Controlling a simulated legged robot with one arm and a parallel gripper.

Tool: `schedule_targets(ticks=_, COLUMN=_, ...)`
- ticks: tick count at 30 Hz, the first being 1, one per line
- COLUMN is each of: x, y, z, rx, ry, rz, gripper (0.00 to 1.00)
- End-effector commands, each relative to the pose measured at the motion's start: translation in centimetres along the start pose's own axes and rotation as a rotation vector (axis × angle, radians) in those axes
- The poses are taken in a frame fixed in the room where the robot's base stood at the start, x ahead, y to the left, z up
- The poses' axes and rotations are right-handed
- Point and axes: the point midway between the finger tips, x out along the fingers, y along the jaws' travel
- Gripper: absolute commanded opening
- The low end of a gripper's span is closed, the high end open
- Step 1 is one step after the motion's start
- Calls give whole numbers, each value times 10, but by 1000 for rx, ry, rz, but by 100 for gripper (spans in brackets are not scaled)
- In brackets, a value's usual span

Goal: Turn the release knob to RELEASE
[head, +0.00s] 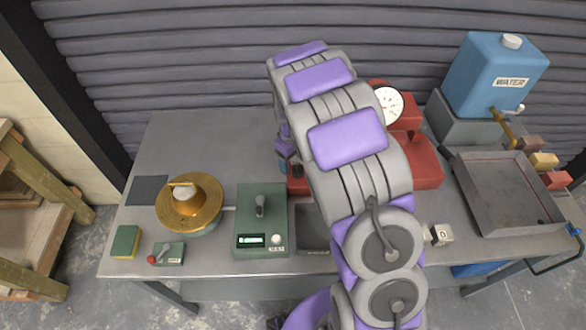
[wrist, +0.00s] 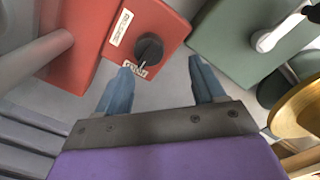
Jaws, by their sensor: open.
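The release knob (wrist: 149,47) is a black round knob on top of a red box (wrist: 172,20) in the wrist view. A pale mark at its lower edge points toward the lower white label (wrist: 134,69). A longer label (wrist: 120,28) lies to its upper left. I cannot read either label surely. My gripper (wrist: 161,66) is open, with its two blue-grey fingers apart and empty. The left fingertip is close to the lower label; I cannot tell if it touches.
A green box (head: 262,215) with a lever and display stands left of my arm. A brass pan (head: 190,205) is further left. A dial gauge (head: 388,104), a blue water tank (head: 495,75) and a grey tray (head: 510,195) are on the right. The table's back left is clear.

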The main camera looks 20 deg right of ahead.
Motion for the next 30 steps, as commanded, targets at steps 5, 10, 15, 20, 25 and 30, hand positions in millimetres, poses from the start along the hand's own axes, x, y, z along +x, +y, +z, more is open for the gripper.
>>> schedule_targets(ticks=5, x=27, y=6, z=5, rx=5, ry=4, rz=-8, gripper=69)
schedule_targets(ticks=10, x=39, y=5, z=4, rx=3, ry=4, rz=-5, gripper=69)
schedule_targets(ticks=15, x=42, y=0, z=0, rx=3, ry=1, rz=2, gripper=69)
schedule_targets(ticks=20, x=42, y=-2, z=-1, rx=3, ry=0, rz=3, gripper=69)
schedule_targets(ticks=25, x=42, y=2, z=1, rx=3, ry=2, rz=-1, gripper=52)
schedule_targets(ticks=30, x=42, y=4, z=4, rx=4, ry=4, rz=-6, gripper=36)
